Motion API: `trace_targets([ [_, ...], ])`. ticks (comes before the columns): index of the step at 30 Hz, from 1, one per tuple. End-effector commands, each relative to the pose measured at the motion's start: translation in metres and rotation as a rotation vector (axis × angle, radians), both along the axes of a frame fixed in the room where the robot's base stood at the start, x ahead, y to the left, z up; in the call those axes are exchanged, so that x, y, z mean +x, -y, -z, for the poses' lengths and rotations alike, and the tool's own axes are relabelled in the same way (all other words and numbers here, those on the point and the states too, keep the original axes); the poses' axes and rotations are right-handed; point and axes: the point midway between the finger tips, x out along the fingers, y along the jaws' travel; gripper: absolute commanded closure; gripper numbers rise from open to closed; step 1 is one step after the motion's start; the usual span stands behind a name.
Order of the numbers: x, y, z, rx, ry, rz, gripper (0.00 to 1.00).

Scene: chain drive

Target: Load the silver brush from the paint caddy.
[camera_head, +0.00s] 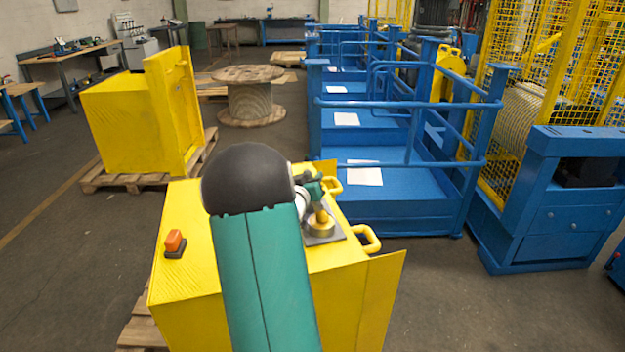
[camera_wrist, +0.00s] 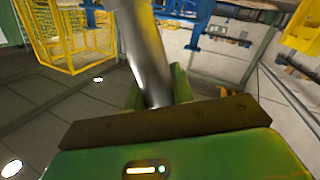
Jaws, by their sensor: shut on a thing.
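My gripper (camera_wrist: 157,92) is shut on a smooth silver shaft, which I take to be the silver brush (camera_wrist: 148,50). In the wrist view the shaft rises between the two green fingers and leaves the top of the picture. Its bristles are not seen. In the head view my gripper (camera_head: 318,190) is small and partly hidden by my own arm, over a yellow round piece (camera_head: 321,222) on a dark grey square plate (camera_head: 326,238). This may be the paint caddy; I cannot tell whether the brush touches it.
The plate sits on a yellow cabinet (camera_head: 190,282) with yellow handles at its right edge. An orange-and-black block (camera_head: 174,243) lies on its left top. Blue railed platforms (camera_head: 410,195) stand to the right. Another yellow cabinet (camera_head: 120,120) and a wooden spool (camera_head: 249,98) stand behind, with open floor left.

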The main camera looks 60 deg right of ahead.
Motion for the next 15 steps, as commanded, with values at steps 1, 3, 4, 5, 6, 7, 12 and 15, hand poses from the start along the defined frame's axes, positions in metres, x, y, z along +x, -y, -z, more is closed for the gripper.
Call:
trace_targets([
  [1, 0.0, 0.0, 0.0, 0.002, 0.0, 0.0, 0.99],
  [3, 0.0, 0.0, -0.003, 0.001, 0.0, -0.001, 0.99],
  [4, 0.0, 0.0, -0.005, 0.001, 0.0, -0.001, 0.99],
  [5, 0.0, 0.0, -0.007, 0.0, 0.001, -0.001, 0.99],
  [6, 0.001, 0.0, -0.01, 0.0, 0.001, -0.001, 0.99],
  [7, 0.001, 0.0, -0.012, 0.0, 0.001, -0.001, 0.99],
  [12, 0.0, 0.0, -0.025, 0.0, 0.001, 0.0, 0.99],
  [15, 0.0, 0.0, -0.032, -0.001, 0.0, 0.0, 0.99],
])
